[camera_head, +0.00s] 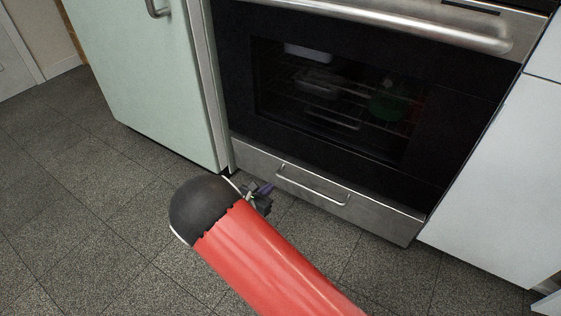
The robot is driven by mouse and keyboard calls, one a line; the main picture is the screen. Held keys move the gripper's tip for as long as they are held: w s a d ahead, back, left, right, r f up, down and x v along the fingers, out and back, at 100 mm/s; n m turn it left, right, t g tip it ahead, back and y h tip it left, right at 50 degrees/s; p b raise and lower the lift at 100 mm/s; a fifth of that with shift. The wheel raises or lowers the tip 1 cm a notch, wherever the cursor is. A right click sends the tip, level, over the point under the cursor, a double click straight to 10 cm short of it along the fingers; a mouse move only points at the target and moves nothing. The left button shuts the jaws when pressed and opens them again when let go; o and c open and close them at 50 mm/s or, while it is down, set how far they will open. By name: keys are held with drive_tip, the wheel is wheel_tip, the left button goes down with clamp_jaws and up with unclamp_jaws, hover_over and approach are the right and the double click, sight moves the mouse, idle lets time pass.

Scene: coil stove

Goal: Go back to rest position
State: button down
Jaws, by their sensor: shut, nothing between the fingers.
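My gripper (266,192) shows just past the black rounded end of my red arm, in the lower middle of the head view. It is shut and empty. It appears close to the left end of the bar handle (318,190) on the stove's bottom drawer (365,207). Whether it touches the handle cannot be told from this view. Part of the gripper is hidden behind my arm. The drawer front looks flush with the stove.
The oven door (330,100) is shut, with dim items on racks behind its glass and a long handle (400,22) on top. A pale green cabinet (150,75) stands left, a white cabinet (500,180) right. The tiled floor (80,190) is clear at left.

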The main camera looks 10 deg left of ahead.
drive_tip(key=s+d+r+m+g+h+p, duration=0.1)
drive_tip(key=s+d+r+m+g+p, duration=0.2)
drive_tip(key=d+r+m, duration=0.75)
drive_tip(key=s+d+r+m+g+p, duration=0.2)
drive_tip(key=s+d+r+m+g, duration=0.35)
drive_tip(key=d+r, duration=0.75)
drive_tip(key=s+d+r+m+y+p, duration=0.2)
drive_tip(key=s+d+r+m+y, duration=0.1)
drive_tip(key=s+r+m, duration=0.4)
drive_tip(key=s+d+r+m+y+p, duration=0.2)
drive_tip(key=s+r+m, duration=0.6)
drive_tip(key=s, duration=0.4)
drive_tip(key=shift+d+r+t+y+p, duration=0.35)
drive_tip(key=shift+d+t+y, duration=0.15)
drive_tip(key=shift+y, duration=0.3)
drive_tip(key=shift+s, duration=0.1)
